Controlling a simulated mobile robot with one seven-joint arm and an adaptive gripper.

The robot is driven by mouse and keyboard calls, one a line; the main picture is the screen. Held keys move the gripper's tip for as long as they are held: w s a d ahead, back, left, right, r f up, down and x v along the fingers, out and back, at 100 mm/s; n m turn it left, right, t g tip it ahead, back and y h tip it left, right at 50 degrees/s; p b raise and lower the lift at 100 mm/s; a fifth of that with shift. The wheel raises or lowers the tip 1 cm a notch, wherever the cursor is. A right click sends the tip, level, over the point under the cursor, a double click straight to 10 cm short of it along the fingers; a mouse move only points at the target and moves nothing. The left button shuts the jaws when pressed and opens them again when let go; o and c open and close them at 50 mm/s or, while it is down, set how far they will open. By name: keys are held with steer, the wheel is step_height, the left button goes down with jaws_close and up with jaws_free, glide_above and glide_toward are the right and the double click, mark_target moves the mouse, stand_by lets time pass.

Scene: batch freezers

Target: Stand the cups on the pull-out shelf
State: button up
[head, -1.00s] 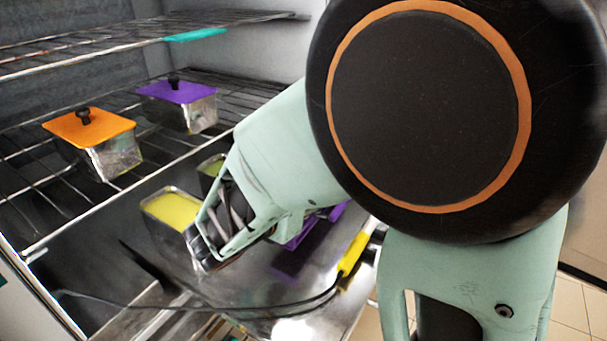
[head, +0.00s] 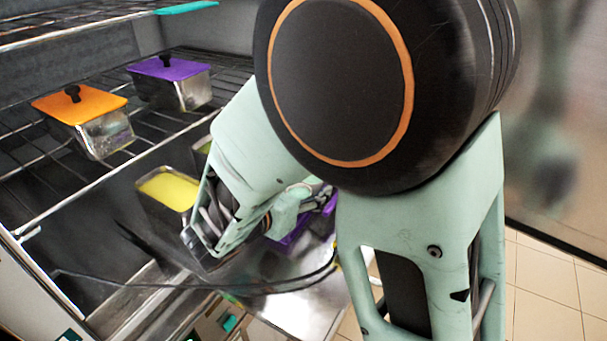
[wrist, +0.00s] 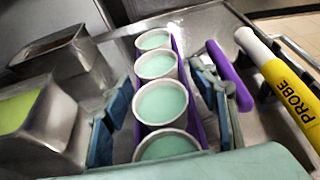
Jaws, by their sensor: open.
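Several white cups (wrist: 163,102) with mint-green contents stand upright in a row in a purple carrier (wrist: 198,118), seen in the wrist view. The carrier's purple handle (wrist: 228,72) rises on the right. My gripper (wrist: 160,92) is open, with one blue-grey finger left of the row and the other on its right, by the handle. I cannot tell whether either finger touches the carrier. In the head view my arm hides the cups, and only part of the purple carrier (head: 285,240) shows. A steel surface (head: 310,305) lies below; I cannot tell whether it is the pull-out shelf.
A steel tin with yellow contents (head: 168,190) stands left of my arm. A yellow-handled probe (wrist: 290,88) lies right of the carrier, its dark cable (head: 130,284) crossing below. Orange-lidded (head: 82,110) and purple-lidded (head: 170,68) tins stand on the wire rack (head: 50,195).

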steer(key=v, duration=1.2)
steer(key=shift+a+p, duration=0.1)
steer(key=shift+p, duration=0.2)
steer(key=shift+w, duration=0.1)
